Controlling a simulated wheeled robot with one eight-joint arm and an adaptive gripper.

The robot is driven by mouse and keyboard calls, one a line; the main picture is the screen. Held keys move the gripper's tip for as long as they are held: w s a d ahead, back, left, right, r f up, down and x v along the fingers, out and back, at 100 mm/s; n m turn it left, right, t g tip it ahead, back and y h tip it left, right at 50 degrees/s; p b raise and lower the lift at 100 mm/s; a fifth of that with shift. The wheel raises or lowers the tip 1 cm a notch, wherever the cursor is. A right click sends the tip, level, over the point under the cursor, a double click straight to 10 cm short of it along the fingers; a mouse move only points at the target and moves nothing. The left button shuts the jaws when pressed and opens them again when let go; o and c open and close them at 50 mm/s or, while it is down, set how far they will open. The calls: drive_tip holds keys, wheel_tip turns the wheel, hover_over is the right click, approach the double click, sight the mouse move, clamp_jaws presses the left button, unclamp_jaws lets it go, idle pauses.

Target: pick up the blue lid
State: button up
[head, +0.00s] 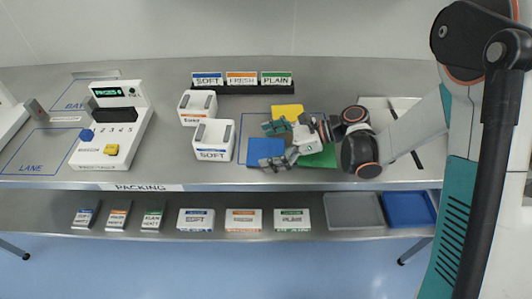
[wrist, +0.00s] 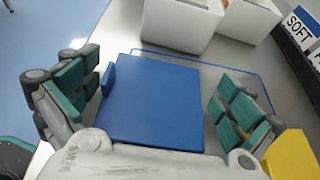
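The blue lid (head: 264,150) lies flat on the bench at the front of a blue-outlined area, left of my gripper in the head view. In the wrist view the blue lid (wrist: 155,105) is a square plate with a small raised tab on its left edge. My gripper (head: 277,143) is open just over it. In the wrist view my gripper's (wrist: 160,105) teal-padded fingers stand apart, one at each side of the lid. I cannot tell whether the left finger touches the lid's tab.
A yellow lid (head: 288,112) lies behind and a green lid (head: 318,158) to the right, partly under my gripper. White boxes (head: 213,140) stand to the left. A sign rack (head: 242,88) is at the back. A lower shelf (head: 330,225) holds boxes and trays.

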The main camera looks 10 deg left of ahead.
drive_tip(key=c, duration=0.7)
drive_tip(key=shift+r, duration=0.15)
